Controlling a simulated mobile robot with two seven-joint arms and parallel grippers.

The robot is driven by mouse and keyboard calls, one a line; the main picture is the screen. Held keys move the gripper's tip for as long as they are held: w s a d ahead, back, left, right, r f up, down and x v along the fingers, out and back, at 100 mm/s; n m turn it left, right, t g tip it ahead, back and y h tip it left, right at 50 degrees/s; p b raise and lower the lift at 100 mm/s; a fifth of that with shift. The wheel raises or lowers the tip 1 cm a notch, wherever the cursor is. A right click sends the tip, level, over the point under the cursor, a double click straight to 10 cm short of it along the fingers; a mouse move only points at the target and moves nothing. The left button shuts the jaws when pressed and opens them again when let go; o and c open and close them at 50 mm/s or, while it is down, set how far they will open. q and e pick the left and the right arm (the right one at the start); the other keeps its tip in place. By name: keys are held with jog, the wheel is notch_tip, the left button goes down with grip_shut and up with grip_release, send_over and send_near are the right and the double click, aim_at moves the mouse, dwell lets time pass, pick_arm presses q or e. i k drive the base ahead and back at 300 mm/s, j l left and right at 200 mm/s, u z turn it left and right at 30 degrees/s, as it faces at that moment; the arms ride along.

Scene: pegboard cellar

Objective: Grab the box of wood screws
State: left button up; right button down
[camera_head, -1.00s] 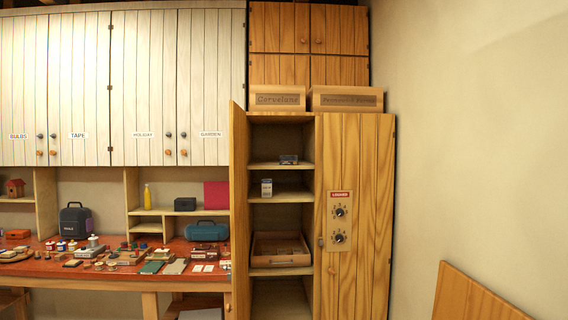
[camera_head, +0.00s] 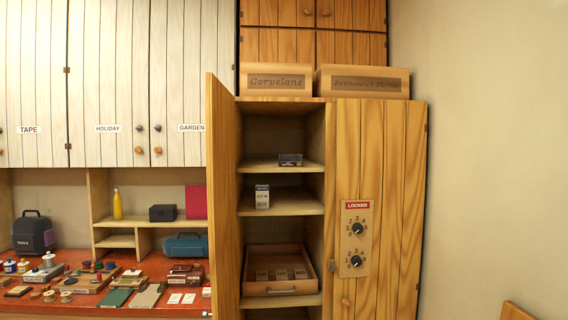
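A tall wooden cabinet stands ahead with its left door (camera_head: 224,200) swung open. A small dark blue-grey box (camera_head: 290,160) lies on its upper shelf. A small upright white and dark box (camera_head: 262,196) stands on the shelf below. Either could be the box of wood screws; their print is too small to read. A wooden tray (camera_head: 281,289) on a lower shelf holds several small packets or boxes. Neither of my grippers is in view.
The right cabinet door (camera_head: 385,200) is shut and bears a panel marked LOCKED with two dials (camera_head: 356,240). Two wooden crates (camera_head: 275,80) (camera_head: 362,82) sit on top. A cluttered red workbench (camera_head: 70,300) stands at left. Plain wall is at right.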

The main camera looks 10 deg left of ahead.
aim_at(285, 161)
jog(key=i+j, duration=0.55)
jog(key=i, duration=0.15)
jog(key=i+j, duration=0.55)
jog(key=i+l+u, duration=0.1)
jog(key=u, duration=0.25)
jog(key=i+l+u, duration=0.1)
jog(key=u, duration=0.2)
jog(key=i, duration=0.1)
